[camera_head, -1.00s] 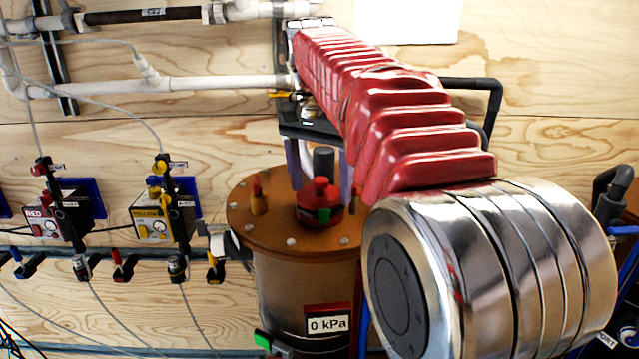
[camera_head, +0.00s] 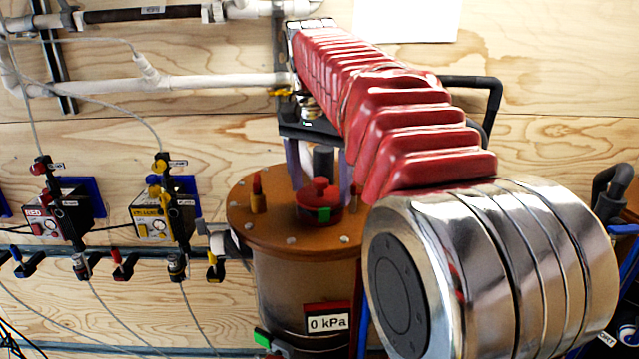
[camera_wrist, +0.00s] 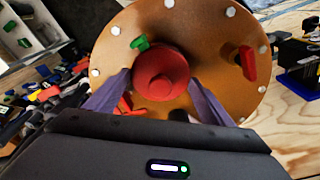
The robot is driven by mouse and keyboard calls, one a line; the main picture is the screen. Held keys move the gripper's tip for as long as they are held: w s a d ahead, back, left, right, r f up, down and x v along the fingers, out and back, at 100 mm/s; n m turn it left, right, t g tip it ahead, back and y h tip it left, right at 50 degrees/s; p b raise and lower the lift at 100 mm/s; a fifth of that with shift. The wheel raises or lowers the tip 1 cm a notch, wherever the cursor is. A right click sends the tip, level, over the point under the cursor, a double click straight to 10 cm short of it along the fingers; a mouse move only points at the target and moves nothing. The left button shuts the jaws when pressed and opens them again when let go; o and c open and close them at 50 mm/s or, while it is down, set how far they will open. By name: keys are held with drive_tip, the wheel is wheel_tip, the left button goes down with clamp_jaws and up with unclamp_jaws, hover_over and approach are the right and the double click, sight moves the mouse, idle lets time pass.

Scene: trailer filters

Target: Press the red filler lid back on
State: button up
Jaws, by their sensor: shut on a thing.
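The red filler lid (camera_head: 319,201) is at the middle of the orange-brown top of the tank (camera_head: 262,232). It also shows in the wrist view (camera_wrist: 161,73), round, with a raised knob. A green piece (camera_wrist: 140,43) shows at its edge. My gripper (camera_wrist: 160,76) has its two purple-grey fingers on either side of the lid, shut on it. In the head view my gripper (camera_head: 320,175) comes down from behind the tank top. The lid looks level and at the top surface; whether it is fully seated I cannot tell.
Red (camera_head: 257,190) and other upright fittings and several bolts ring the tank top. A 0 kPa display (camera_head: 328,322) is on the tank's front. Valve boxes (camera_head: 154,222) and thin hoses hang on the left. White pipes (camera_head: 190,84) run along the wooden wall. My arm hides the tank's right side.

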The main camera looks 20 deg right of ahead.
drive_tip(key=o, duration=1.1)
drive_tip(key=shift+o, duration=0.5)
drive_tip(key=shift+r, duration=0.1)
drive_tip(key=shift+r, duration=3.45)
drive_tip(key=shift+c, duration=0.6)
clamp_jaws()
drive_tip(key=shift+f, duration=1.65)
